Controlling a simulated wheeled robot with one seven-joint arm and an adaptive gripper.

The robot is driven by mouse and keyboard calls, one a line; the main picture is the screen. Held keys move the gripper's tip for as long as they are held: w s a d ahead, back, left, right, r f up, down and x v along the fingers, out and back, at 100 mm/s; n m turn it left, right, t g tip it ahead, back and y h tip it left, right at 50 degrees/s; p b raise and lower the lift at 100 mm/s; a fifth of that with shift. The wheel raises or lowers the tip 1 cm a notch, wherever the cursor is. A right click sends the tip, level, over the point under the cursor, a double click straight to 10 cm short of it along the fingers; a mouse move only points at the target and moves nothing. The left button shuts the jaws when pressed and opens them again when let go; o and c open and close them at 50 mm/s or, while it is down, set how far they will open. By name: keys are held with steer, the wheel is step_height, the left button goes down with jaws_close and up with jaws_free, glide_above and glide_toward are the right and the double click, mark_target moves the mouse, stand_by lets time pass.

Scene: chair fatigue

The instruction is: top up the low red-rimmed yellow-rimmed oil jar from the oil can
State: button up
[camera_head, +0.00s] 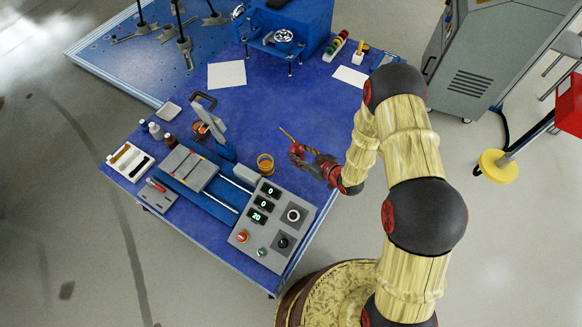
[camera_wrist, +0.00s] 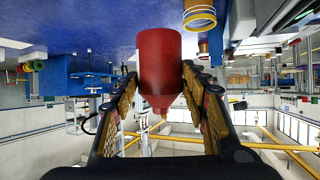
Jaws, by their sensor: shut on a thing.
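My gripper (camera_head: 302,156) is shut on the red oil can (camera_head: 296,149), whose thin yellow spout (camera_head: 287,134) points up and left. In the wrist view the can's red body (camera_wrist: 160,60) sits between both fingers (camera_wrist: 160,95). A yellow-rimmed jar (camera_head: 265,162) with amber contents stands on the blue table, a little left of and below the can in the head view. It also shows in the wrist view (camera_wrist: 200,14), apart from the can. A second jar with an orange-red look (camera_head: 200,128) stands farther left, partly hidden by a grey upright part. The can's exact tilt is unclear.
A grey control panel (camera_head: 272,222) and a rail fixture (camera_head: 195,172) lie in front of the jar. Small bottles (camera_head: 155,130) and a white tray (camera_head: 130,162) are at left. The blue table (camera_head: 290,100) is clear behind the can.

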steer(key=a+f+n+g, duration=0.1)
steer(key=f, duration=0.1)
steer(key=a+f+n+g+y+b, duration=0.1)
steer(key=f, duration=0.2)
steer(key=a+f+n+g+y+b, duration=0.1)
steer(key=f+n, duration=0.1)
steer(key=shift+w+a+f, duration=0.3)
steer(key=shift+w+a, duration=0.05)
steer(key=shift+a, duration=0.05)
steer(key=shift+s+a+f+n+g+y+b, duration=0.1)
steer(key=shift+a+f+n+g+y+b, duration=0.05)
steer(key=shift+f+n+g+y+b, duration=0.3)
steer(key=shift+p, duration=0.3)
steer(key=h+p, duration=0.2)
steer(key=d+f+g+h+p, duration=0.1)
steer(key=p, duration=0.1)
steer(key=shift+s+f+g+h, duration=0.2)
steer(key=shift+g+h, duration=0.05)
steer(key=shift+h, duration=0.1)
steer(key=shift+r+n+h+p, duration=0.15)
steer(key=shift+n+h+p, duration=0.2)
steer(key=shift+p, duration=0.4)
steer(key=r+g+h+p, duration=0.1)
steer(key=h+p, duration=0.1)
steer(key=p, duration=0.2)
steer(key=shift+r+p, duration=0.3)
steer(key=shift+r, duration=0.1)
